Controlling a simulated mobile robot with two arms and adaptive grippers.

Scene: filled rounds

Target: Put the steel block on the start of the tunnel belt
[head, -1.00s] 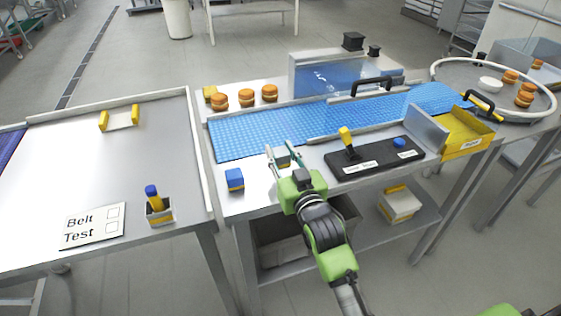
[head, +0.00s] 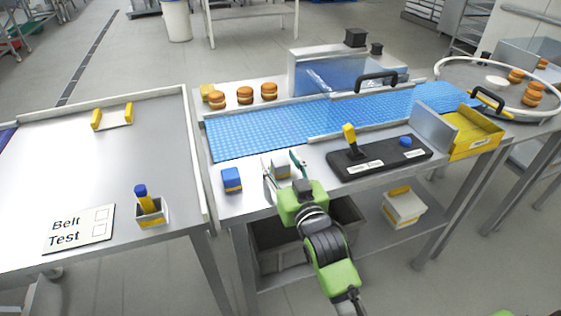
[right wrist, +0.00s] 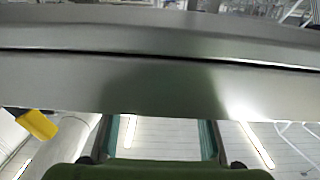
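The steel block (head: 281,170) is a small grey cube on the steel table in front of the blue tunnel belt (head: 255,133). My right gripper (head: 282,164) is open, with one finger on each side of the block; I see gaps, and contact is unclear. Its body hides part of the table in front of the block. In the right wrist view its two fingers (right wrist: 162,138) stand apart below a broad grey metal surface, and I cannot make out the block there. The tunnel (head: 338,72) stands over the belt's middle. My left gripper is not in view.
A blue block (head: 232,180) sits left of my right gripper. A black control panel (head: 378,158) with a yellow lever is to the right. Several orange-brown rounds (head: 245,95) stand behind the belt. A yellow tray (head: 474,135) is at the right. The belt's left end is clear.

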